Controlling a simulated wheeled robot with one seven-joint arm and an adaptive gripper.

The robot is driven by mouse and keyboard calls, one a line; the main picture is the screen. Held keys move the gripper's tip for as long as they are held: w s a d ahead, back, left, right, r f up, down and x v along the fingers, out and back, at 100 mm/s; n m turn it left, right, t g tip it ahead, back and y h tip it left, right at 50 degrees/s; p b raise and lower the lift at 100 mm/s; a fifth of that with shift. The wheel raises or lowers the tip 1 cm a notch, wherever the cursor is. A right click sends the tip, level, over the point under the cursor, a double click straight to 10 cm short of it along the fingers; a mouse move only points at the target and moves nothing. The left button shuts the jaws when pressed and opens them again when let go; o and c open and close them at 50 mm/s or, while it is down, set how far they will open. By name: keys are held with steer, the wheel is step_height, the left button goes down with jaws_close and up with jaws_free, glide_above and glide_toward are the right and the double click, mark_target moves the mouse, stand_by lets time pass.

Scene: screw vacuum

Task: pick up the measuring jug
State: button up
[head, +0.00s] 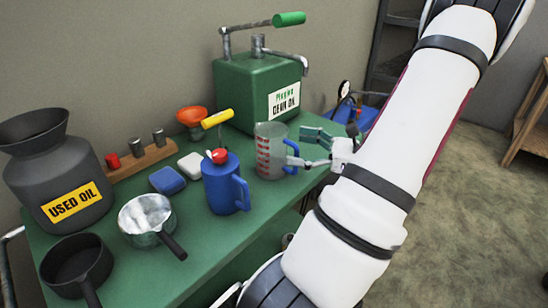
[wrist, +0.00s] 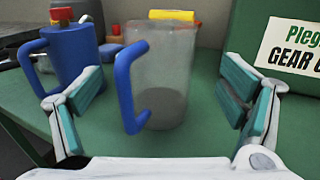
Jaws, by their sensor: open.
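The measuring jug (head: 270,152) is clear grey with red markings and a blue handle. It stands upright on the green bench near its right end, in front of the green oil can. In the wrist view the jug (wrist: 165,75) is straight ahead, its blue handle facing me and to the left. My gripper (head: 308,150) is at the jug's right side in the head view. In the wrist view my gripper (wrist: 160,105) is open, with one teal-padded finger left of the jug and one to its right. Both pads appear apart from the jug.
A blue jug (head: 224,185) with a red cap stands just left, its handle near my left finger. The green oil can (head: 262,90) stands close behind. A metal pan (head: 146,216), dark pan (head: 72,262) and used oil can (head: 55,175) are further left on the bench (head: 200,248).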

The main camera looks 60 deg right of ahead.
mark_target(276, 129)
steer(key=shift+w+a+b, duration=0.15)
steer(key=shift+w+b, duration=0.1)
steer(key=shift+w, duration=0.75)
steer(key=shift+w+a+b, duration=0.2)
steer(key=shift+w, duration=0.8)
steer(key=shift+w+a+b, duration=0.15)
steer(key=shift+w+b, duration=0.1)
steer(key=shift+w, duration=0.75)
steer(key=shift+r, duration=0.1)
steer(key=c, duration=1.4)
steer(key=shift+r, duration=0.2)
steer(key=shift+r+p, duration=0.7)
steer(key=shift+r, duration=0.85)
steer(key=s+a+p, duration=0.1)
steer(key=s+a, duration=0.1)
steer(key=s, duration=0.5)
steer(key=s+a+r+p, duration=0.1)
steer(key=s+a, duration=0.2)
steer(key=s, duration=0.5)
steer(key=shift+a+r+p, duration=0.25)
steer(key=shift+a+p, duration=0.05)
